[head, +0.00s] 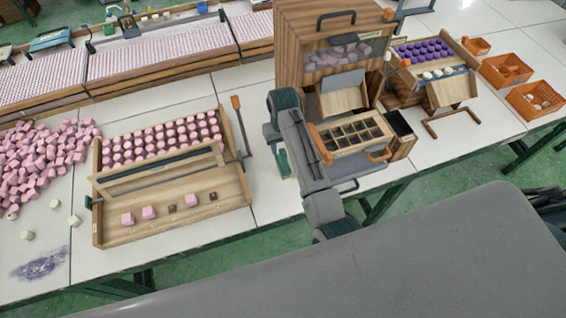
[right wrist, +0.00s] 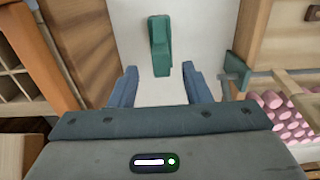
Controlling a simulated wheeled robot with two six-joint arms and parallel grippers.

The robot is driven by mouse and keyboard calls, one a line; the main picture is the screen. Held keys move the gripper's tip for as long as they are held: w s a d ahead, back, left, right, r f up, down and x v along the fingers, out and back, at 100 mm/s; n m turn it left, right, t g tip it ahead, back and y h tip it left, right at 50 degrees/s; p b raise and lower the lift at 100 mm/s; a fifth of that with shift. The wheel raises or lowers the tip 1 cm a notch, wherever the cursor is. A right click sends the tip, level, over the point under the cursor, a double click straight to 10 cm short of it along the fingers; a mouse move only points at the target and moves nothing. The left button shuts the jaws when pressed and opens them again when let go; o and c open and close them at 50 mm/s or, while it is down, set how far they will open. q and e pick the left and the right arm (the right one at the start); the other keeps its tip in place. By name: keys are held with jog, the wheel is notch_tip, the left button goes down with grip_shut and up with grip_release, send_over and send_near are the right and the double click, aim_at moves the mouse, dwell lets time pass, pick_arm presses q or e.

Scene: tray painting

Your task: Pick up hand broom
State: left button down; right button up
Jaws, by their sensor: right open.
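A green object that looks like the hand broom (right wrist: 160,45) shows in the right wrist view, on the white table just beyond my fingertips and centred between them. In the head view a small part of the hand broom (head: 283,163) shows beside my right arm, in the gap between the wooden tray and the wooden dispenser. The arm hides the rest of it. My right gripper (right wrist: 159,88) is open and empty, above the table; in the head view it is mostly hidden by its own wrist. My left gripper is not in view.
A wooden tray (head: 220,190) with pink pieces stands left of the gap. A wooden dispenser (head: 290,50) and a sectioned box (head: 345,148) stand right of it. An orange-handled tool (head: 236,102) is by the tray's right side. Loose pink pieces (head: 45,160) lie far left.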

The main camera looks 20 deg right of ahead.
aim_at(283, 152)
jog(key=shift+f+p, duration=0.35)
notch_tip(283, 152, down, 4)
jog(key=shift+a+r+p, duration=0.1)
jog(key=shift+r+p, duration=0.1)
jog(key=shift+p, duration=0.65)
jog(key=shift+f, duration=0.55)
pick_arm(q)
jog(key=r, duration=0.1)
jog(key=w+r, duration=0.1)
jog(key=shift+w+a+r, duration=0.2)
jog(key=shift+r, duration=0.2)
pick_arm(e)
grip_shut()
